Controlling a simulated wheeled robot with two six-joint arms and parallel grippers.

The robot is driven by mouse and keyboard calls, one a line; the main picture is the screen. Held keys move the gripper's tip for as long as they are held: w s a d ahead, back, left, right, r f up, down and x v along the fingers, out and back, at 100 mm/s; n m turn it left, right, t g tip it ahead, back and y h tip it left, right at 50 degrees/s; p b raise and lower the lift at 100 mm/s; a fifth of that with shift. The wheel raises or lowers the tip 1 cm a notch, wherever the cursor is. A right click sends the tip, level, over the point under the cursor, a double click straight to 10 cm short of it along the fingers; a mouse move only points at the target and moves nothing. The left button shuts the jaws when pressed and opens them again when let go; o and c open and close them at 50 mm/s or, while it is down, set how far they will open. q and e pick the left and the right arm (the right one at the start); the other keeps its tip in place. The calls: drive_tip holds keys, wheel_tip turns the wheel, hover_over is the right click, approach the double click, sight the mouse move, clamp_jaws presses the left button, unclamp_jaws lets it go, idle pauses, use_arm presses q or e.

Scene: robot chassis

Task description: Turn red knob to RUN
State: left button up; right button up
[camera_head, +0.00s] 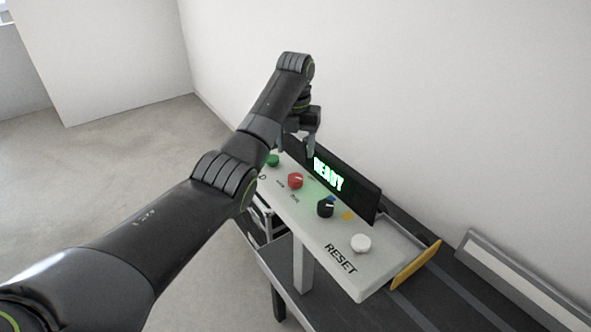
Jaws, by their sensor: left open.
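The red knob (295,180) sits on the sloped white control panel (300,212), between a green button and a black knob. A small line on the knob's top is too small to read for direction, and the labels near it are not legible. My left gripper (310,148) is open and points down above the far edge of the panel, beyond the red knob and apart from it. Its fingers hang in front of the left end of the display. My right gripper is not in view.
A black display (357,196) reads "READY" in green. The panel also carries the green button (272,160), the black knob (325,208) and a white button (361,243) by the word "RESET". A dark conveyor-like surface (440,298) lies at the right, beside a white wall.

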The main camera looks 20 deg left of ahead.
use_arm(q)
wheel_tip(320, 180, up, 8)
drive_tip(key=p, duration=0.6)
drive_tip(key=shift+f, duration=0.1)
